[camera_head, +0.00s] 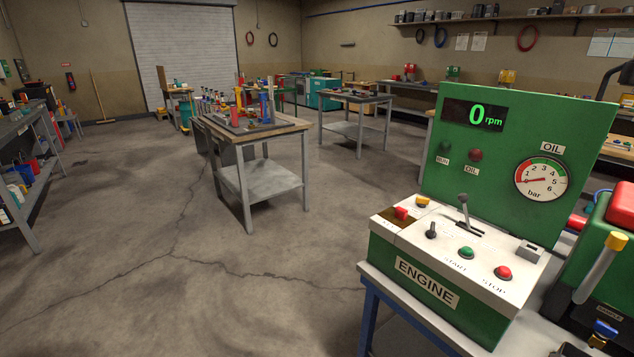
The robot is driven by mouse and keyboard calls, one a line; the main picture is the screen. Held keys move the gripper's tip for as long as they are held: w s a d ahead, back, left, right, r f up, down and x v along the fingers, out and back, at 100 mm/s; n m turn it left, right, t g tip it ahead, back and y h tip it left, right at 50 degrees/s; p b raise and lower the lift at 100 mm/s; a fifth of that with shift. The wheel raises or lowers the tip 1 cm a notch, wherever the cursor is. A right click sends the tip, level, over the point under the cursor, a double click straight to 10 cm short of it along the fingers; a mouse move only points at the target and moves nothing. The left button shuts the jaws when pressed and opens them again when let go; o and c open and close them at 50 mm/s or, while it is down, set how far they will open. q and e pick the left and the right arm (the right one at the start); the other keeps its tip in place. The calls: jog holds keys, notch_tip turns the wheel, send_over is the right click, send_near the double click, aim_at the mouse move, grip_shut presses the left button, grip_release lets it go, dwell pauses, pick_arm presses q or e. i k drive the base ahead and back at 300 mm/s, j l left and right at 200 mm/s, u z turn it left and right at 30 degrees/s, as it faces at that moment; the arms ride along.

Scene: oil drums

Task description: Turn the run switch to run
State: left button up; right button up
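The engine control panel (480,225) stands at the right, with a green back board and a white sloped top marked ENGINE. A small black switch knob (431,231) sticks up at the left of the top; it looks like the run switch, but its lettering is too small to read. Beside it are a lever in a slot (464,212), a green START button (466,252) and a red STOP button (503,272). A red control (401,213) and a yellow one (422,202) sit at the top left. The display (474,115) reads 0 rpm. Neither gripper is in view.
The panel stands on a blue-legged bench (368,318). A green machine (610,245) with a red top and a yellow handle is close on its right. A workbench (262,180) with bottles stands mid-room. The concrete floor left of the panel is clear.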

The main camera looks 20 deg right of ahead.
aim_at(431, 232)
jog(key=z, duration=1.6)
